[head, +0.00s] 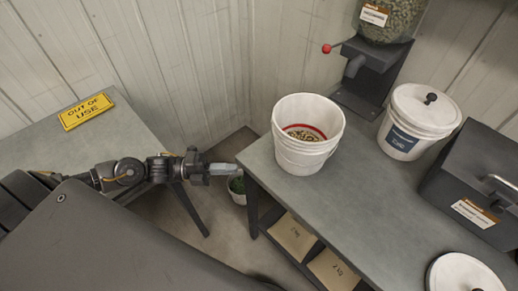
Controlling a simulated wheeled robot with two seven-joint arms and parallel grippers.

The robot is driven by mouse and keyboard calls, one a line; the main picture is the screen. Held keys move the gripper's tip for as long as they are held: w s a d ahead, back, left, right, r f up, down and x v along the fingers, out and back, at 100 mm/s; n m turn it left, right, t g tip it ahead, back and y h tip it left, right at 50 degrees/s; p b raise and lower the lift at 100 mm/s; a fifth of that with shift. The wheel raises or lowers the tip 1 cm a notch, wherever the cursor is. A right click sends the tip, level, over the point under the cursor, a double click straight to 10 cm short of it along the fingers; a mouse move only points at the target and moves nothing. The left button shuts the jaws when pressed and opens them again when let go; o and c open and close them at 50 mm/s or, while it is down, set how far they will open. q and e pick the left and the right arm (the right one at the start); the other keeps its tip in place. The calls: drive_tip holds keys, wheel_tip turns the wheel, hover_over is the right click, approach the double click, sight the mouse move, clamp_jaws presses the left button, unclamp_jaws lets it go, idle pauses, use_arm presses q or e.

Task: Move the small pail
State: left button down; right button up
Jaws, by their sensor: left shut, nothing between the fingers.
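A small white open pail (305,137) stands upright on the left corner of the grey bench (370,205). It has a red line around its inside and a layer of seeds or grain at the bottom. My left gripper (225,169) reaches in from the left, shut and empty. In the picture it lies to the left of the pail and the bench corner, apart from the pail. My right gripper is not in view.
A seed dispenser (385,45) with a red-knobbed lever, a lidded white tub (415,125) and a dark box (470,185) stand on the bench. A round white lid (463,274) lies at the front right. A left table (85,145) bears an "OUT OF USE" sign (87,111).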

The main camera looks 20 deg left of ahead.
use_arm(q)
drive_tip(key=p, duration=0.4)
approach(285, 159)
drive_tip(key=s+d, duration=0.1)
drive_tip(key=d, duration=0.3)
drive_tip(key=w, duration=0.1)
drive_tip(key=w+d+p, duration=0.1)
drive_tip(key=shift+w+d+r, duration=0.1)
drive_tip(key=shift+w+d, duration=0.05)
drive_tip(key=shift+w, duration=0.1)
drive_tip(key=shift+w+d, duration=0.15)
drive_tip(key=shift+w, duration=0.4)
drive_tip(key=shift+f, duration=0.2)
